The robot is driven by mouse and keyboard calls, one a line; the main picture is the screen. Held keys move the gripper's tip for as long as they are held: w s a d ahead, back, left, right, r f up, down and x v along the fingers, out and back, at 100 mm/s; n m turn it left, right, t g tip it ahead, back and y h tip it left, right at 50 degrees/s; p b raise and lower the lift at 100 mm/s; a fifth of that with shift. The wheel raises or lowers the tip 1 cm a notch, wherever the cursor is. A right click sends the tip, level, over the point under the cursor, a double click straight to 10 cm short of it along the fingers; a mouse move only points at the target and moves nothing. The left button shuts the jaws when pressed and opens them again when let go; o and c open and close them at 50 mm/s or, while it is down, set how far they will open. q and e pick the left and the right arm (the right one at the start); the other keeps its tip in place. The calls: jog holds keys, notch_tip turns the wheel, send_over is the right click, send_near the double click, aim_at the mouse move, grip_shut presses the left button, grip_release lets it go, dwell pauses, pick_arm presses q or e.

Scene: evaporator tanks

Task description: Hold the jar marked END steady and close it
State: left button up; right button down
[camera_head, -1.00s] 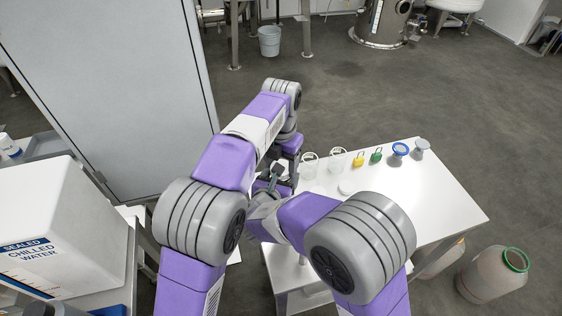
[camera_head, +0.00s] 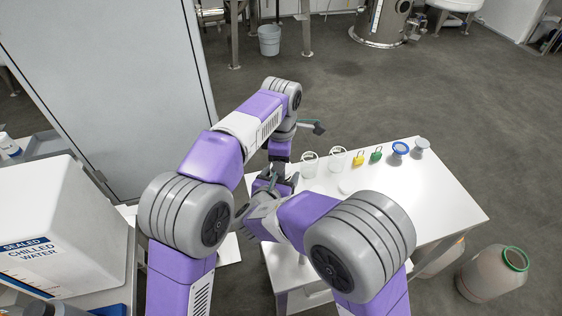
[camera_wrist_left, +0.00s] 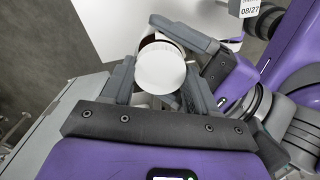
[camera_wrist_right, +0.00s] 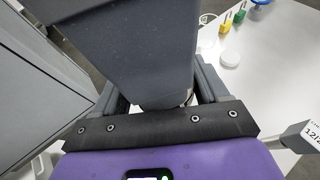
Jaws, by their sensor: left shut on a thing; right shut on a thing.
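A jar with a round white lid (camera_wrist_left: 160,68) sits between the grippers at the table's near left corner. In the left wrist view, the fingers of my left gripper (camera_wrist_left: 158,88) flank the lid from either side, shut on it. My right gripper (camera_wrist_right: 160,100) comes in from the side and is shut on the jar body, of which a strip shows dark below the lid. In the right wrist view, my left gripper covers most of the jar. In the head view, the arms hide it. No END marking is readable.
On the white table (camera_head: 440,190) lie a loose white lid (camera_wrist_right: 230,58), two clear jars (camera_head: 310,168), a yellow padlock (camera_head: 359,160), a green padlock (camera_head: 377,156) and a blue-rimmed item (camera_head: 400,149). A grey cabinet (camera_head: 110,80) stands at left. The table's right part is clear.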

pick_arm(q)
jog(key=m, duration=0.2)
jog(key=shift+m, duration=0.4)
jog(key=o, duration=1.1)
jog(key=shift+o, duration=0.3)
jog(key=shift+s, duration=0.1)
jog(key=shift+r, duration=0.1)
